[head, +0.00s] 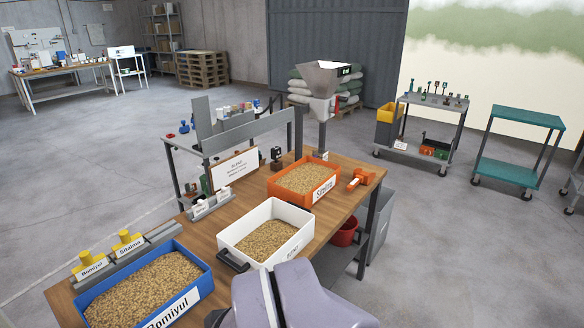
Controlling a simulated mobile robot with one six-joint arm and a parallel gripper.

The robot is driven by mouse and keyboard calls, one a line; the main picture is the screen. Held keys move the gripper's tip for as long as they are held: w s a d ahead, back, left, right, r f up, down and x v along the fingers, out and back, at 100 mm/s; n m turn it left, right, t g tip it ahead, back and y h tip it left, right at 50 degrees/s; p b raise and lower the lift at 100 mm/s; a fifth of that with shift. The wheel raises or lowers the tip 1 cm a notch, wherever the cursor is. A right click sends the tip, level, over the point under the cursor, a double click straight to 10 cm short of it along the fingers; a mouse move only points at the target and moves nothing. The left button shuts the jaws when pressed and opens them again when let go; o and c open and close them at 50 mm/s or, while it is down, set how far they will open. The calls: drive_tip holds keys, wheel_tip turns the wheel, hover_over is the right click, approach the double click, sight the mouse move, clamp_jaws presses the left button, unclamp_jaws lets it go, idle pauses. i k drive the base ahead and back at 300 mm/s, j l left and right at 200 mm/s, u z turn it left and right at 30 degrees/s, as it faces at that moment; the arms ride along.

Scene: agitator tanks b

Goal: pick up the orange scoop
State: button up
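The orange scoop (361,178) lies on the wooden table (338,200) near its right end, just right of the orange bin (290,190). It appears apart from the bin and nothing covers it. A purple-grey link of my arm shows at the bottom centre, in front of the table's near edge. My gripper itself is not in view, so its opening and what it may hold cannot be seen.
Grain-filled white (301,246) and blue bins (200,284) stand left of the orange one. A black handle-like piece (233,262) is at the white bin's left. A hopper (323,78) rises behind the table. A red bucket (344,233) sits below. Open floor lies right.

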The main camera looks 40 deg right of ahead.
sight(360, 176)
drive_tip(key=z, duration=1.85)
